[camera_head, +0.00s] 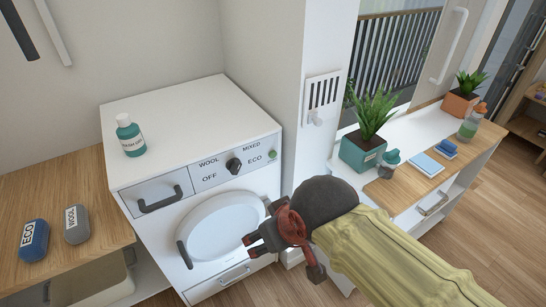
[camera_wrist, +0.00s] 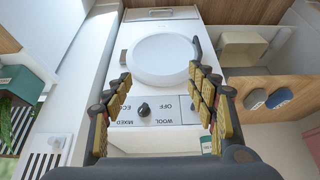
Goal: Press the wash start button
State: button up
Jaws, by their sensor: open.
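The white washing machine (camera_head: 185,110) stands against the wall with its round door (camera_head: 222,228) shut. Its control panel (camera_head: 208,178) carries a dark knob (camera_head: 234,166) among the labels OFF, WOOL, MIXED and ECO. A small round green button (camera_head: 272,154) sits at the panel's right end in the head view. My gripper (camera_head: 262,238) is in front of the machine, lower than the button and apart from it. In the wrist view my open, empty gripper (camera_wrist: 160,74) frames the door (camera_wrist: 160,60) and the knob (camera_wrist: 143,110). The button is not visible there; the left finger covers that side.
A teal bottle (camera_head: 130,135) stands on the machine. The detergent drawer handle (camera_head: 160,199) sticks out from the front. ECO (camera_head: 34,239) and WOOL (camera_head: 77,225) blocks lie on the left wooden counter. A white pillar (camera_head: 315,105) rises right of the machine, beside a counter with a potted plant (camera_head: 370,125).

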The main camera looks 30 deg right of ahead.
jog(key=shift+c, duration=1.1)
